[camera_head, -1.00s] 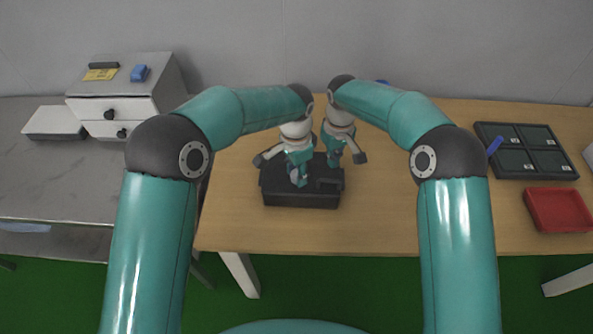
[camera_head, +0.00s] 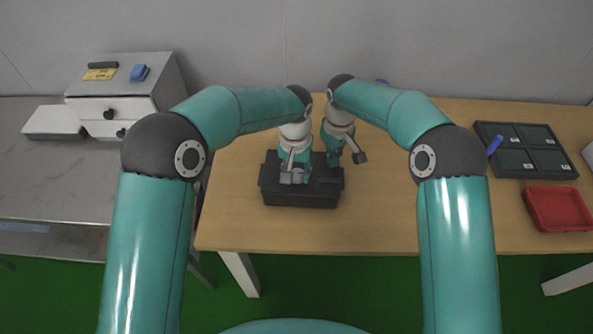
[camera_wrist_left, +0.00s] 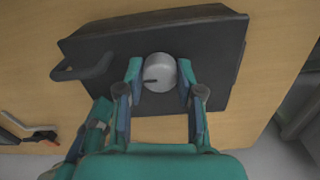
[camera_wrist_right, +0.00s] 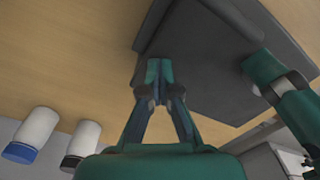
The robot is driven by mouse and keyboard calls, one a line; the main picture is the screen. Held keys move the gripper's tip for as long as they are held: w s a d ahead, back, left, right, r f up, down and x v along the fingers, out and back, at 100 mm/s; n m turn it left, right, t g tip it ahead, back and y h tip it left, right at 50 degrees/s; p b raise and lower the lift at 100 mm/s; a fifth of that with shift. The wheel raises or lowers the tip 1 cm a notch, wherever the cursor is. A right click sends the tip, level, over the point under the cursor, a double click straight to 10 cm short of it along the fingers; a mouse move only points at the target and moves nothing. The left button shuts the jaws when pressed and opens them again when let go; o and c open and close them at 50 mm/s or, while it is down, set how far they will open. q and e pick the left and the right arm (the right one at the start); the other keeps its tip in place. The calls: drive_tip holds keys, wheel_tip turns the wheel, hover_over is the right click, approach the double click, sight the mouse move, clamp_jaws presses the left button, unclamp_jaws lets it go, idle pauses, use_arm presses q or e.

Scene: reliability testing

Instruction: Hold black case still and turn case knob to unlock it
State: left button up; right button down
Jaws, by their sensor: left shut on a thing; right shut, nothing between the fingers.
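The black case (camera_head: 310,200) lies on the wooden table in the head view. Its round grey knob (camera_wrist_left: 159,72) shows in the left wrist view, with a dark handle (camera_wrist_left: 88,68) at the case's left end. My left gripper (camera_head: 293,179) points down over the case and is shut on the knob, one finger on each side (camera_wrist_left: 159,75). My right gripper (camera_head: 333,162) is shut and empty. In the right wrist view its joined tips (camera_wrist_right: 159,65) are at the case's edge (camera_wrist_right: 200,55); whether they touch it I cannot tell. The knob is hidden in the head view.
A dark compartment tray (camera_head: 526,165) and a red tray (camera_head: 560,209) are at the table's right. A grey cabinet (camera_head: 112,90) stands on the left bench. Two white bottles (camera_wrist_right: 38,128) (camera_wrist_right: 84,140) show in the right wrist view. The table before the case is clear.

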sight(295, 174)
use_arm(q)
drive_tip(key=shift+s+f, duration=0.1)
use_arm(e)
drive_tip(key=shift+f, duration=0.2)
use_arm(q)
drive_tip(key=o, duration=1.2)
use_arm(e)
drive_tip(key=shift+s, duration=0.1)
use_arm(q)
drive_tip(key=shift+r, duration=0.2)
wheel_tip(295, 174, up, 12)
drive_tip(key=shift+a+f, duration=0.15)
use_arm(e)
drive_tip(key=shift+r, duration=0.1)
